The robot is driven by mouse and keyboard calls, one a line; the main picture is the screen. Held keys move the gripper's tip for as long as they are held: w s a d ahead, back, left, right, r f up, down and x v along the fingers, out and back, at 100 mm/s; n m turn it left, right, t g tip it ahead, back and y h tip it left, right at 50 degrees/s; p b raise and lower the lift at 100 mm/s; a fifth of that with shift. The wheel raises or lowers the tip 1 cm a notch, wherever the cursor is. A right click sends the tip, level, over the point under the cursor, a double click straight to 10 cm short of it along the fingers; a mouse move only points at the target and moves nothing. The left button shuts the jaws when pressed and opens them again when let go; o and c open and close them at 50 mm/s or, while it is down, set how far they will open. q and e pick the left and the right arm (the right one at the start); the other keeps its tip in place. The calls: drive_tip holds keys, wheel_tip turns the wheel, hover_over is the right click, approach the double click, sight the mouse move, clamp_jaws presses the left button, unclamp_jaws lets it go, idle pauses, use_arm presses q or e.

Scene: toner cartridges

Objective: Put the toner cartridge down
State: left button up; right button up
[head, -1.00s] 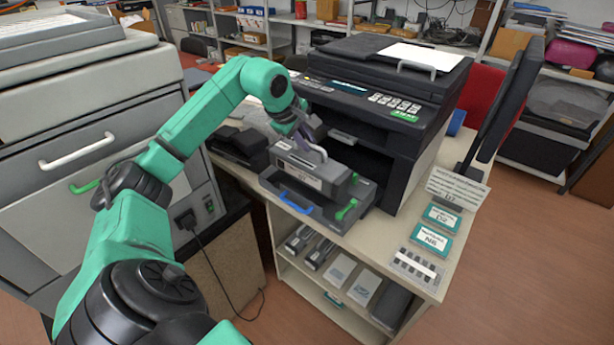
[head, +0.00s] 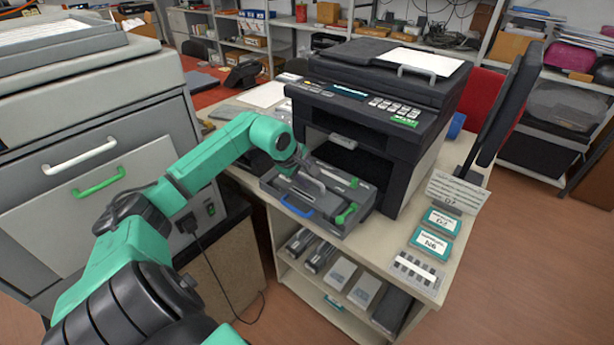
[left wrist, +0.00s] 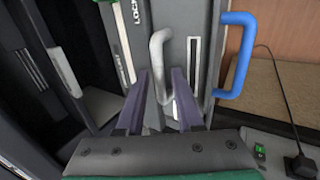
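The toner cartridge (head: 302,194) is a grey block with a pale raised handle (head: 310,178). It lies low in the dark grey tray (head: 333,230) with the blue pull handle, in front of the printer's open front. My left gripper (head: 299,166) is over the cartridge. In the left wrist view its two purple fingers (left wrist: 160,74) stand either side of the pale handle (left wrist: 158,50), with gaps showing, so they look open. The blue pull handle (left wrist: 236,55) is to their right. The gripper hides part of the cartridge. My right gripper is out of view.
The black printer (head: 385,100) stands behind the tray. Green latches (head: 345,214) stick up in the tray. Labelled boxes (head: 432,240) and a sign (head: 455,190) occupy the stand's right end. A grey cabinet (head: 80,160) is at left.

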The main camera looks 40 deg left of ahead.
use_arm(q)
drive_tip(key=shift+r, duration=0.15)
drive_tip(key=b+v, duration=0.4)
drive_tip(key=v, duration=0.8)
